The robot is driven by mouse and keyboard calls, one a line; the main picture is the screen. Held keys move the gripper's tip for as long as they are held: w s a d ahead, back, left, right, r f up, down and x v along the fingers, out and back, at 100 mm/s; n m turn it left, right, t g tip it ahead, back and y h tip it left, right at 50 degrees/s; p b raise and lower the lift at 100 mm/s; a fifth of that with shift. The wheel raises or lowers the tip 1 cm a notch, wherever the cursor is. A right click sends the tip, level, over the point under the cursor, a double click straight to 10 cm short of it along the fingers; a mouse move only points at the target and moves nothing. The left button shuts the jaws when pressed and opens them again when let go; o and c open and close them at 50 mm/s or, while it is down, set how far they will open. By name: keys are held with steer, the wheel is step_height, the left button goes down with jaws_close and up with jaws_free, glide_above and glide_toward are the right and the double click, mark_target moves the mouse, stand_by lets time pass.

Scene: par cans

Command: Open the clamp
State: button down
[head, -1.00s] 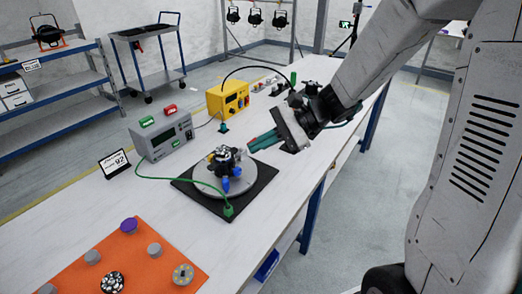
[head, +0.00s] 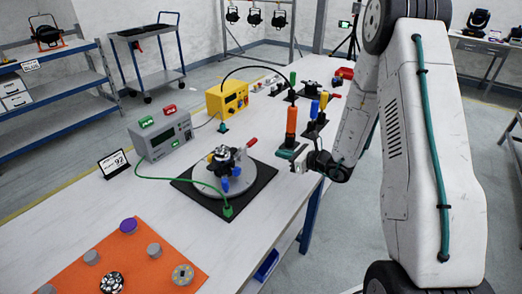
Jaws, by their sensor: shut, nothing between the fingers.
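The clamp (head: 225,163) is a small dark and metal assembly with blue parts. It sits on a round grey plate (head: 205,190) on a black mat (head: 262,178). A red-tipped handle (head: 251,142) sticks up and out at its right; whether the clamp is open or closed is too small to tell. My gripper (head: 285,153), with teal fingers, is to the right of the clamp near the table's right edge. It is shut and empty, apart from the handle.
An orange-handled tool (head: 291,121) stands upright just behind my gripper, with blue and yellow handles (head: 323,100) beyond. A grey box (head: 164,136) with a green cable and a yellow box (head: 228,97) stand behind the clamp. An orange mat (head: 120,262) holds several small round parts.

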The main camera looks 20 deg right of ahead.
mark_target(249, 145)
steer(key=x, duration=1)
steer(key=shift+d+r, duration=0.1)
steer(key=shift+r, duration=0.05)
